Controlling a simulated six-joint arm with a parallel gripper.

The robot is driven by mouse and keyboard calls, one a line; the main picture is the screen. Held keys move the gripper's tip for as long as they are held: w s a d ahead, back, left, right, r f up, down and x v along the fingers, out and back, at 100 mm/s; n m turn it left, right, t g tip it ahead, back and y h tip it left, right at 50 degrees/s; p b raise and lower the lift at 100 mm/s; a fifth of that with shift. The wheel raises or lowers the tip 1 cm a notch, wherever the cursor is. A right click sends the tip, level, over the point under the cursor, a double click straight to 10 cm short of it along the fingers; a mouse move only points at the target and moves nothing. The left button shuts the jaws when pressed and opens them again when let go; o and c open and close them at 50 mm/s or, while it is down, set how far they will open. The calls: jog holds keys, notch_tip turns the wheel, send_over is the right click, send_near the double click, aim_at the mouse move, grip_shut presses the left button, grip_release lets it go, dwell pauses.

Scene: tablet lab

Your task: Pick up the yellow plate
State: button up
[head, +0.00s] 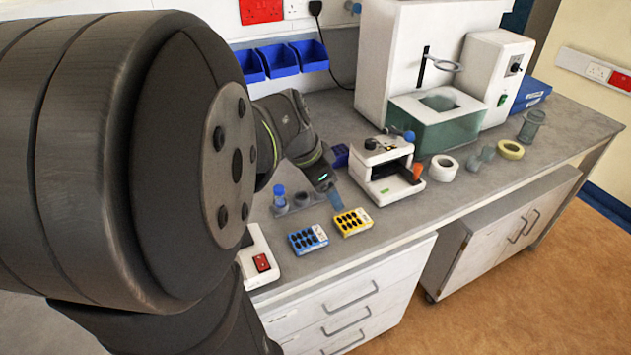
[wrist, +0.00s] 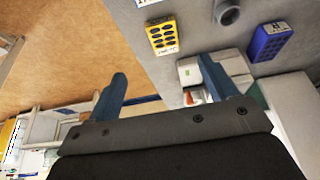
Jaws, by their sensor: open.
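The yellow plate (head: 353,222) is a small block with dark wells, lying on the grey bench near its front edge. It also shows at the top of the wrist view (wrist: 162,36), beyond my fingertips. My gripper (head: 335,200) is just behind and to the left of the plate in the head view, apart from it. In the wrist view my gripper (wrist: 163,78) has its two blue fingers wide apart with nothing between them. In the head view only one blue finger shows clearly.
A similar blue plate (head: 308,239) lies left of the yellow one. A white instrument (head: 385,172) stands behind and right. A grey holder with a blue-capped tube (head: 280,196) and a white device with a red switch (head: 261,262) stand left.

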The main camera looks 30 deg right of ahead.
send_over(343, 223)
jog(key=a, duration=0.2)
jog(key=f, duration=0.8)
jog(key=shift+s+f, duration=0.25)
jog(key=shift+f, duration=0.15)
jog(key=shift+a+x, duration=0.2)
jog(key=shift+x, duration=2.35)
jog(key=shift+w+f, duration=0.1)
jog(key=shift+w, duration=0.1)
jog(key=c, duration=1.1)
